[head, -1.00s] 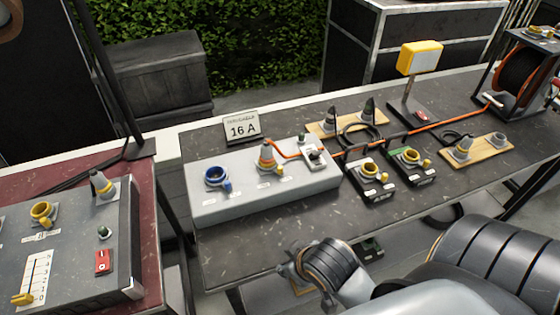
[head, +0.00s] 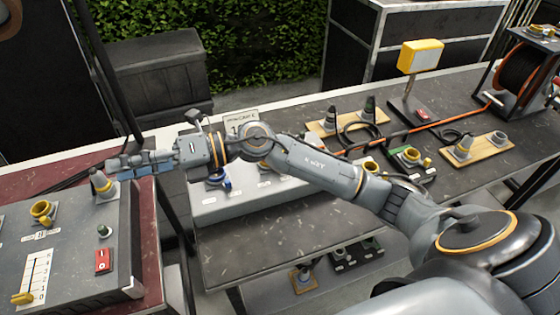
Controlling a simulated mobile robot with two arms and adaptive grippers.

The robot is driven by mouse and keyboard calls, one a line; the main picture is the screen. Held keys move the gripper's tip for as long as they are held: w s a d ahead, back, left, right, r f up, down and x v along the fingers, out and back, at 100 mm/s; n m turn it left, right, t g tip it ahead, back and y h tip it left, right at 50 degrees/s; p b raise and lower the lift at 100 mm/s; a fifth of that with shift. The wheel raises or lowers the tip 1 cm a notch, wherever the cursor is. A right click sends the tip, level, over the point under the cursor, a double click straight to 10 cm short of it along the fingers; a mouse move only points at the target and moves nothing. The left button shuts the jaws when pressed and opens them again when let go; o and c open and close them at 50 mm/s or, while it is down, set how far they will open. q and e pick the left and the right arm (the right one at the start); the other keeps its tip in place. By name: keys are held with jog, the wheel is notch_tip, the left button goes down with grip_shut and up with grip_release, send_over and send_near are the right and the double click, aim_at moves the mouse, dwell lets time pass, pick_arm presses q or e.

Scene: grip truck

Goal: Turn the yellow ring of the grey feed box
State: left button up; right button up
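A grey feed box (head: 75,268) with a sloping panel stands on the dark red table at the left. It carries a socket with a yellow ring (head: 41,209) and, at its back right corner, a grey plug (head: 103,184) with a yellow band. My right gripper (head: 116,164) reaches across from the right, its fingers pointing left beside the top of this plug. I cannot tell whether they touch it. The fingers show side-on, so their opening is unclear. My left gripper is out of view.
The grey box has a red switch (head: 103,261) and a yellow slider (head: 22,298). My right arm passes over a light grey box (head: 225,208) with a blue socket (head: 216,178) on the dark table. A yellow-framed lamp (head: 420,57) stands at the back right.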

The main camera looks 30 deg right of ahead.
jog(key=w+d+f+n+g+h, duration=0.35)
jog(key=d+f+h, duration=0.55)
jog(key=d, duration=0.3)
jog(key=d+r+h, duration=0.1)
jog(key=d+h, duration=0.8)
jog(key=d, duration=1.2)
jog(key=shift+m+g, duration=0.45)
notch_tip(320, 180, down, 13)
jog(key=p, duration=0.3)
jog(key=shift+a+p, duration=0.15)
jog(key=shift+p, duration=0.2)
jog(key=shift+c, duration=0.4)
grip_shut()
